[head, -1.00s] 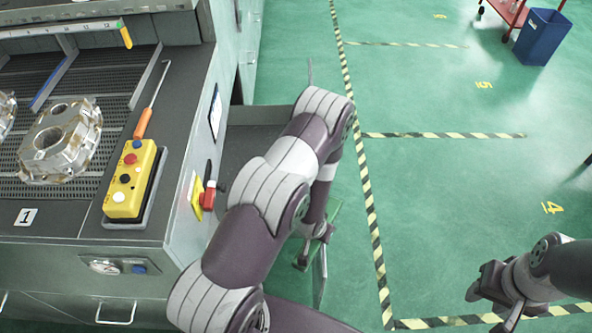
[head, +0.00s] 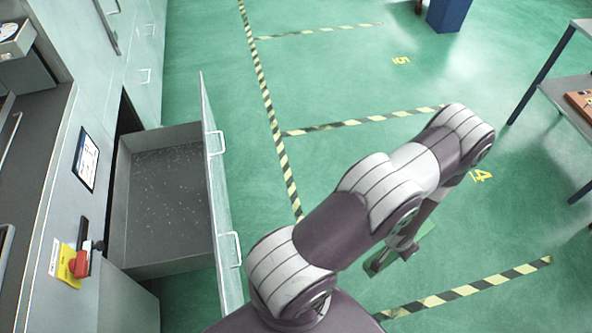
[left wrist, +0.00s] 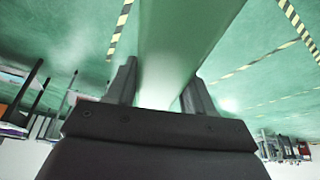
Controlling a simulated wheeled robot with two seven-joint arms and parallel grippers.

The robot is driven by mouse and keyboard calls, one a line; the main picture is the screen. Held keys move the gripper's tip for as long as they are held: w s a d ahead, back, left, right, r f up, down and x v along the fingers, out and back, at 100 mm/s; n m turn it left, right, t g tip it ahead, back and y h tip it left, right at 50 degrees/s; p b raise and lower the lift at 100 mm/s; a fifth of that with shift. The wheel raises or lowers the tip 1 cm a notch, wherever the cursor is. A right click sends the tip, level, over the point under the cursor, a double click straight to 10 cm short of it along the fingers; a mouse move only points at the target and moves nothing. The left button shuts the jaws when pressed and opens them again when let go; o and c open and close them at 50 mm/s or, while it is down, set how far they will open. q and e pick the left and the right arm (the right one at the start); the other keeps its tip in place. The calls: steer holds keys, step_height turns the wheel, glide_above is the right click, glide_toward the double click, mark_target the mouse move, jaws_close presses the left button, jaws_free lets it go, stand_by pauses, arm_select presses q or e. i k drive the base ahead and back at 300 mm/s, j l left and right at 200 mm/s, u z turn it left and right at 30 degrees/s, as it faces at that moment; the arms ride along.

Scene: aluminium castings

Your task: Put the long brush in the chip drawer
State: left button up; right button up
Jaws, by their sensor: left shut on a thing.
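My left gripper (head: 380,262) is shut on a long green thing, taken as the long brush (head: 418,243), over the floor to the right of the drawer. In the left wrist view the brush (left wrist: 176,45) runs as a broad green strip between the two fingers of my left gripper (left wrist: 160,80). Its bristles cannot be made out, and my arm hides part of it. The chip drawer (head: 160,205) stands pulled open from the grey cabinet at left, with small bright specks on its bottom. The brush is clear of the drawer. My right gripper is out of view.
The drawer's front panel (head: 216,170) stands upright with handles facing right. A red switch on a yellow plate (head: 76,264) sits on the cabinet side. A table (head: 570,85) stands at far right, a blue bin (head: 456,14) at the back. The green floor between is clear.

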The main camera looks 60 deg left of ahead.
mark_target(201, 205)
steer(key=i+j+u, duration=0.1)
steer(key=i+u, duration=0.5)
steer(key=u, duration=0.2)
steer(key=i+u, duration=0.25)
steer(key=u, duration=0.15)
steer(key=i+l+u, duration=0.25)
steer(key=u, duration=0.15)
steer(key=i+j+u, duration=0.15)
steer(key=i+u, duration=0.8)
steer(key=i+l+u, duration=0.2)
steer(key=i+u, duration=0.3)
steer(key=i+l+u, duration=0.35)
steer(key=u, duration=0.15)
steer(key=i+u, duration=0.5)
steer(key=u, duration=0.2)
steer(key=i, duration=0.15)
